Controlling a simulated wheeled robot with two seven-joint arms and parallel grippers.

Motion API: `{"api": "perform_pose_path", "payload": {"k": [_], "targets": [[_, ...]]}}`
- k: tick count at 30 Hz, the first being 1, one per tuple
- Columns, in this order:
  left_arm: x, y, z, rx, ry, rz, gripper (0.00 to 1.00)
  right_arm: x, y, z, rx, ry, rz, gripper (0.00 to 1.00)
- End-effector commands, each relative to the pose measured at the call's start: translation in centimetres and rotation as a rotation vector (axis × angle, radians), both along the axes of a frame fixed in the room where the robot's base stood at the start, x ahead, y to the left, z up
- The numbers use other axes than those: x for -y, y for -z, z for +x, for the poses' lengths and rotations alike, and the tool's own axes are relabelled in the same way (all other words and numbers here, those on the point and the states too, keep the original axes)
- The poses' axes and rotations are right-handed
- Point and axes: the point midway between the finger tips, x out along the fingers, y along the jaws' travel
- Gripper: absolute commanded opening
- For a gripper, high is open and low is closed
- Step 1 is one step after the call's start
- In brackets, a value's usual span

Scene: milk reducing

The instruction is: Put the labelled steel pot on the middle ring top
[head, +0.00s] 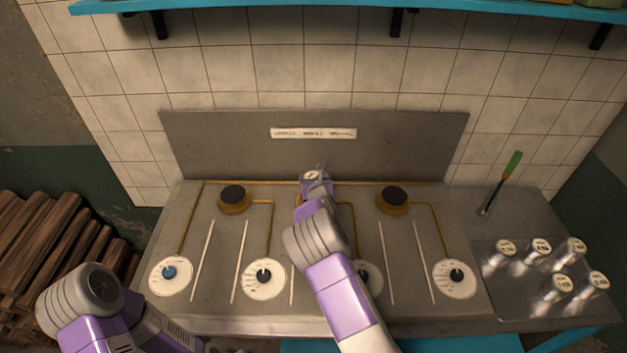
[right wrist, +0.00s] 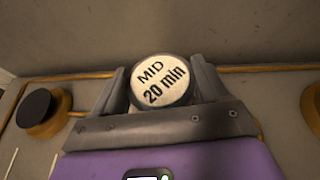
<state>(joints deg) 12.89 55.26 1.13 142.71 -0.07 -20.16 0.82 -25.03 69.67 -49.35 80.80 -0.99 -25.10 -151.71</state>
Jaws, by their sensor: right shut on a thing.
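My right gripper (head: 315,180) is shut on a small round pot (head: 312,174) at the back of the steel stove, over the middle ring. In the right wrist view the pot's pale top (right wrist: 160,82) reads "MID 20 min" and sits between the two fingers (right wrist: 160,95). The middle ring (head: 299,199) is mostly hidden by my right arm; only a sliver of brass shows. I cannot tell whether the pot touches the ring. My left arm shows at the lower left, its gripper out of view.
A left ring (head: 234,202) and a right ring (head: 393,204) stand bare either side. Several labelled pots (head: 537,250) stand on the plate at right, near a green-handled tool (head: 512,165). Dials (head: 263,279) line the front. A steel backsplash (head: 220,145) rises behind.

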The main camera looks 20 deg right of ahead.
Motion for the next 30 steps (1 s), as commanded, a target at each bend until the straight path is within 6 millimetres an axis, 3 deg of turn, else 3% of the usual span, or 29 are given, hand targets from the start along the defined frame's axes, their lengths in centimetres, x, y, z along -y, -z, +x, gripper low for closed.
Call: {"api": "perform_pose_path", "payload": {"k": [12, 13, 18, 30], "targets": [[0.0, 0.55, 0.01, 0.0, 0.0, 0.0, 0.43, -0.01, 0.7, 0.06, 0.004, -0.001, 0.0, 0.35], [0.0, 0.55, 0.01, 0.0, 0.0, 0.0, 0.43, 0.0, 0.8, 0.01, 0.002, 0.0, 0.0, 0.76], [0.0, 0.41, 0.0, 0.0, 0.0, 0.0, 0.43, 0.0, 0.67, 0.01, 0.002, 0.0, 0.0, 1.0], [-0.01, -0.08, 0.02, 0.001, 0.0, 0.0, 0.43, -0.16, 0.02, -0.39, 0.002, -0.001, 0.0, 1.0]]}}
